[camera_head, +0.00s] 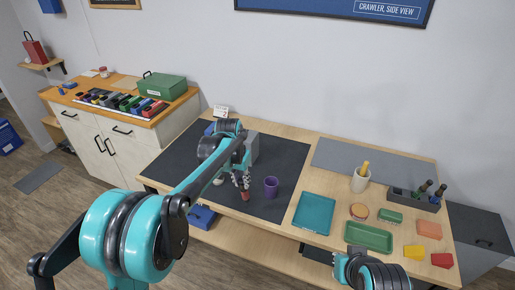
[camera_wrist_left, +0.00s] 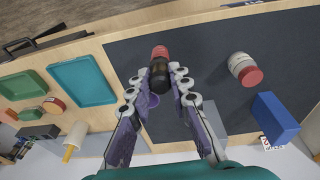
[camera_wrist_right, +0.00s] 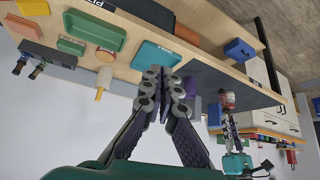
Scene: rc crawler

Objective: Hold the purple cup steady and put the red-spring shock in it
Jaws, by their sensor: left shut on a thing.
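The purple cup (camera_head: 271,187) stands upright on the dark mat (camera_head: 283,152), just right of my left gripper (camera_head: 242,181). In the left wrist view the cup (camera_wrist_left: 151,100) is partly hidden behind a finger. My left gripper (camera_wrist_left: 158,82) is shut on a short dark piece with a red end, apparently the red-spring shock (camera_wrist_left: 160,53). The shock also shows in the head view (camera_head: 245,196), beside the cup and not in it.
A white jar with a red lid (camera_wrist_left: 245,69) and a blue block (camera_wrist_left: 275,116) are on the mat. A teal tray (camera_head: 314,213), a green tray (camera_head: 368,236) and a holder with a yellow-handled tool (camera_head: 361,181) stand right of the cup.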

